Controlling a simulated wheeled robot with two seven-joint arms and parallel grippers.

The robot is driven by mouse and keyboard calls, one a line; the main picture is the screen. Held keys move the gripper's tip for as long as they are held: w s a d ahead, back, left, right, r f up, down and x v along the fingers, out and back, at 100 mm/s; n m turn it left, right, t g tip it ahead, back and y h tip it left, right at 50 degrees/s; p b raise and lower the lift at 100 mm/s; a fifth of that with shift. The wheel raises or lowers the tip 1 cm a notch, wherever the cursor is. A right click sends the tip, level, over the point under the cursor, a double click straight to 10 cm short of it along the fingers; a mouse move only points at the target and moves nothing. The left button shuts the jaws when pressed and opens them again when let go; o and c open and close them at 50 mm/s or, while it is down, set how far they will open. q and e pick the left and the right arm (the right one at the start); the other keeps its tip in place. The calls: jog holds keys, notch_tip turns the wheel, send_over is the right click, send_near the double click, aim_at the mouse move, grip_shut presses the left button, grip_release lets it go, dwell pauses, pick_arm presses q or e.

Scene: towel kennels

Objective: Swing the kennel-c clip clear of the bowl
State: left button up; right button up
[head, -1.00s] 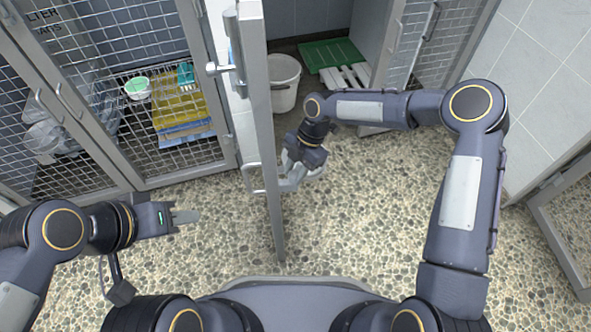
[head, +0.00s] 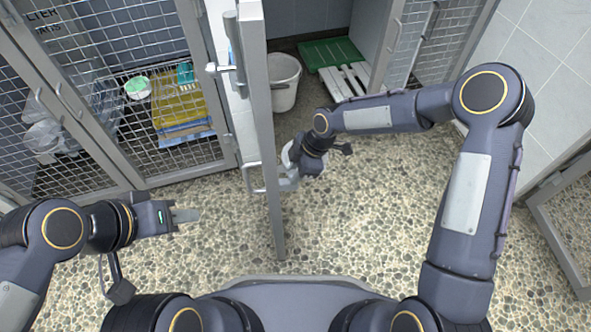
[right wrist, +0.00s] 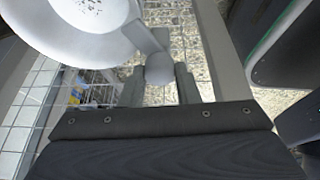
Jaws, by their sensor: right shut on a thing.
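My right gripper (head: 287,180) is beside the open kennel door (head: 262,130), which stands nearly edge-on in the head view. In the right wrist view, its two fingers (right wrist: 160,85) are shut on a rounded grey tab, which I take for the clip (right wrist: 159,69). A pale bowl (right wrist: 85,22) lies just beyond the fingers at upper left and appears to touch the clip's bracket. In the head view my gripper and wrist largely hide clip and bowl. My left gripper (head: 186,216) is low at left, away from the door; its fingers overlap, so their opening is unclear.
A white bucket (head: 284,85), a green mat (head: 328,54) and a slatted board (head: 345,80) are in the open kennel. The closed mesh kennel at left holds folded towels (head: 180,110). A door handle (head: 252,178) sticks out near my right gripper. Pebbled floor is clear in front.

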jog(key=m+t+b, duration=0.1)
jog(key=m, duration=0.3)
jog(key=shift+s+m+t+b, duration=0.1)
jog(key=shift+m+t+b, duration=0.2)
jog(key=shift+t, duration=0.1)
jog(key=shift+s+a+m+t+h+b, duration=0.1)
jog(key=shift+m+t+h+b, duration=0.3)
jog(key=shift+m, duration=0.7)
jog(key=shift+m+t+h+b, duration=0.1)
jog(key=shift+m+t+b, duration=0.3)
jog(key=shift+m+b, duration=0.5)
jog(key=shift+m, duration=0.4)
jog(key=o, duration=1)
jog(key=shift+c, duration=0.2)
jog(key=p+v, duration=0.4)
jog(key=v, duration=0.3)
jog(key=shift+r, duration=0.4)
